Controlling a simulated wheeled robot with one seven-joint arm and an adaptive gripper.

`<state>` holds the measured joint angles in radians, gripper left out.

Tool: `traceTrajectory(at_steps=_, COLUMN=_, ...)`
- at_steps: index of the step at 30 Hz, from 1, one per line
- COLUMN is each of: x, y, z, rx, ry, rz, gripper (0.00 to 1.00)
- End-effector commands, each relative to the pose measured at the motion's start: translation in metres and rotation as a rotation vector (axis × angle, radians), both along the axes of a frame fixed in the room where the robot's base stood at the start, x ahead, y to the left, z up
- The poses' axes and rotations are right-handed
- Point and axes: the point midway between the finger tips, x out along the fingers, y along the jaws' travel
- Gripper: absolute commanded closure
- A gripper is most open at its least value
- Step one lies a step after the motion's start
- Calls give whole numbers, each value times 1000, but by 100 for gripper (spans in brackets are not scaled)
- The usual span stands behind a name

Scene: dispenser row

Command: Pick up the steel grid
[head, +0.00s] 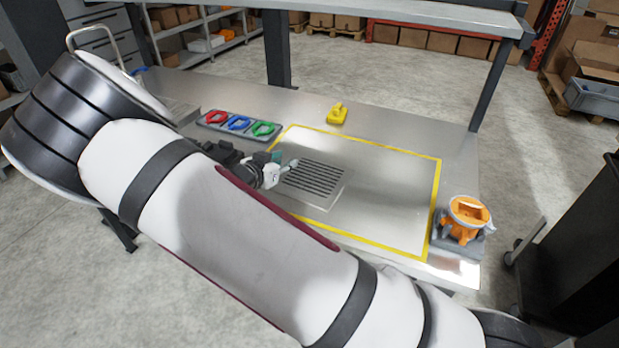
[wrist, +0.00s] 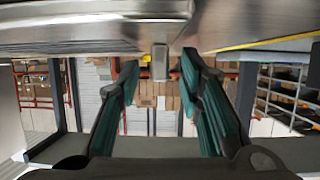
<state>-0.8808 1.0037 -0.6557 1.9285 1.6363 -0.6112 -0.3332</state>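The steel grid (head: 325,197) is a flat plate with dark parallel slots, on the steel table inside the yellow outline in the head view. My gripper (head: 284,170) is at the grid's left end, its white-grey fingertip side close to the grid's edge; I cannot tell whether it touches. In the wrist view, my gripper (wrist: 160,62) shows two dark fingers with green pads, standing apart with a gap between them. A steel surface lies across the top of the wrist view; I cannot tell whether it is the grid or the tabletop.
The yellow outline (head: 437,200) frames mostly bare table. A tray with red, blue and green rings (head: 238,123) stands at the left. A yellow object (head: 337,114) stands behind the outline, an orange device (head: 467,218) at the right corner. A shelf (head: 400,12) spans above the table's back.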

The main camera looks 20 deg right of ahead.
Motion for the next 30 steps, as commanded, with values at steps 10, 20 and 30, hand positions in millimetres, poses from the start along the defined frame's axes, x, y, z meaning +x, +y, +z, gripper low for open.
traceTrajectory(at_steps=10, x=0, y=0, z=0, rx=0, ry=0, rz=0, gripper=100)
traceTrajectory(at_steps=20, x=0, y=0, z=1, rx=-1, ry=-1, rz=0, gripper=100)
traceTrajectory(at_steps=30, x=0, y=0, z=16, rx=2, ry=-2, rz=-1, gripper=100)
